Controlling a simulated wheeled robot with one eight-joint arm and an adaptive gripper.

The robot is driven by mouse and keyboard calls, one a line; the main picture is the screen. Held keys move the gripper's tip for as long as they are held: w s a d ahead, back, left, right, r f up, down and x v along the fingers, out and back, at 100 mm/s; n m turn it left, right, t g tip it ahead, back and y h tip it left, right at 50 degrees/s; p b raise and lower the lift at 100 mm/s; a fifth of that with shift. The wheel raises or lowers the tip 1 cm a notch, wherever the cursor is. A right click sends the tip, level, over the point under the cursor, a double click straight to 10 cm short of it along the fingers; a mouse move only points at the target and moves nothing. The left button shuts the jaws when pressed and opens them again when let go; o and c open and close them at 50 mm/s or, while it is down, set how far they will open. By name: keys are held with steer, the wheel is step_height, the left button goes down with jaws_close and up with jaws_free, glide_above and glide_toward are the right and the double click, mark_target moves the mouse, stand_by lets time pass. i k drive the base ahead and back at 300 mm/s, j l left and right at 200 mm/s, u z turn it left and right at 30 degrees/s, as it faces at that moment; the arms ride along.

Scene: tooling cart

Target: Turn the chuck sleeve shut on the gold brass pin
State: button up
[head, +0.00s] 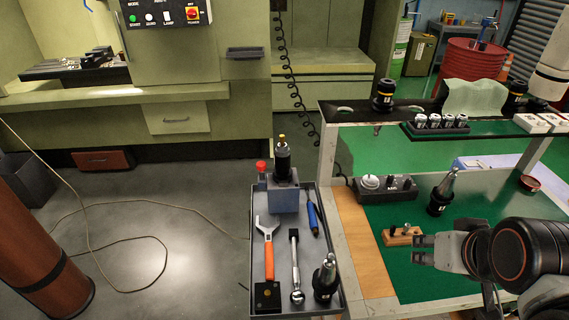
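The gold brass pin (282,138) stands upright, its tip showing above the chuck. The black chuck sleeve (282,163) stands upright in a blue-grey holder block (284,201) on the grey tray. Whether the jaws touch the pin is too small to tell. My gripper (421,250) is at the right over the green mat, well apart from the chuck, pointing left. Its two fingers are apart with nothing visible between them.
The grey tray (252,290) also holds an orange-handled wrench (268,250), a ratchet (295,265), a blue-handled tool (312,215) and a tool holder (325,280). A wooden block with pins (401,238) lies by my gripper. A black tool holder (440,195) stands behind.

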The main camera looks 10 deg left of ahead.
mark_target(282, 160)
steer(key=k+j, duration=0.1)
steer(key=j, duration=0.45)
steer(key=i+j, duration=0.15)
steer(key=j, duration=0.3)
steer(key=i+j, duration=0.1)
steer(key=j, duration=0.35)
steer(key=i+j+z, duration=0.1)
steer(key=j, duration=0.3)
steer(key=i, duration=0.05)
